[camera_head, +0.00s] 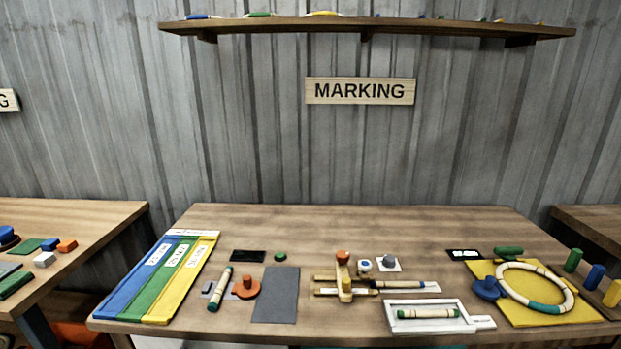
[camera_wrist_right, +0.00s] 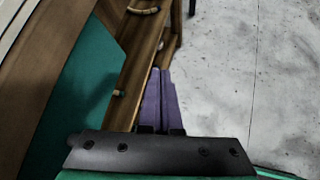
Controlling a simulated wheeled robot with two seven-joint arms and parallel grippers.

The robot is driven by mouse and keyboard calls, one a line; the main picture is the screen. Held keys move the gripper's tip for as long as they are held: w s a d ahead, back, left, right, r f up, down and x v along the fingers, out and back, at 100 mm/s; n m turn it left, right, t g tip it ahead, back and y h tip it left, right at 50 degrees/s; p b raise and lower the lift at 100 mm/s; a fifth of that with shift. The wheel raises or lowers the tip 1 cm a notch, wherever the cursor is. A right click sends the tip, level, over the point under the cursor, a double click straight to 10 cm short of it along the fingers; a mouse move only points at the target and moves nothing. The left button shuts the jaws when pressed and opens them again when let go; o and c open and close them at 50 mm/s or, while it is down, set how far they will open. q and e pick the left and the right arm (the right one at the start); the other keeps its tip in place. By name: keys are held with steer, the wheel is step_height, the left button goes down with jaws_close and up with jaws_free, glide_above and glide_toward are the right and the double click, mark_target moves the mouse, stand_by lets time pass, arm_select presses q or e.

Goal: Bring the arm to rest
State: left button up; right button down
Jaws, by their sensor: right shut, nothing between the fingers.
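My right gripper (camera_wrist_right: 161,72) shows in the right wrist view as two purple fingers pressed together, with nothing between them. It hangs beside a wooden edge (camera_wrist_right: 134,75), with pale grey floor (camera_wrist_right: 240,70) to the right. I cannot tell whether the fingers touch the wood. No arm or gripper of mine shows in the head view, and my left gripper is in neither view.
In the head view, the marking table (camera_head: 370,218) holds a striped board (camera_head: 150,290), a grey mat (camera_head: 277,295), a wooden jig (camera_head: 343,275), a white tray (camera_head: 425,327) and a cane ring (camera_head: 508,276) on a yellow mat (camera_head: 535,317). Side tables (camera_head: 75,210) flank it.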

steer(key=s+a+f+m+g+y, duration=0.1)
steer(key=s+a+f+m+y, duration=0.2)
steer(key=s+f, duration=0.65)
steer(key=s+a+f+m+g+y, duration=0.1)
steer(key=s+f+m+y, duration=0.4)
steer(key=f, duration=0.8)
steer(key=s+a+f+m, duration=0.1)
steer(key=s+f+m, duration=0.2)
steer(key=s, duration=0.4)
steer(key=s+a+f+m, duration=0.2)
steer(key=s, duration=0.5)
steer(key=s+a+f+m+y, duration=0.1)
steer(key=s+a+f+m, duration=0.1)
steer(key=s, duration=0.5)
steer(key=shift+s+f+m+g, duration=0.3)
steer(key=shift+f+m+g, duration=0.1)
steer(key=shift+f+m, duration=0.45)
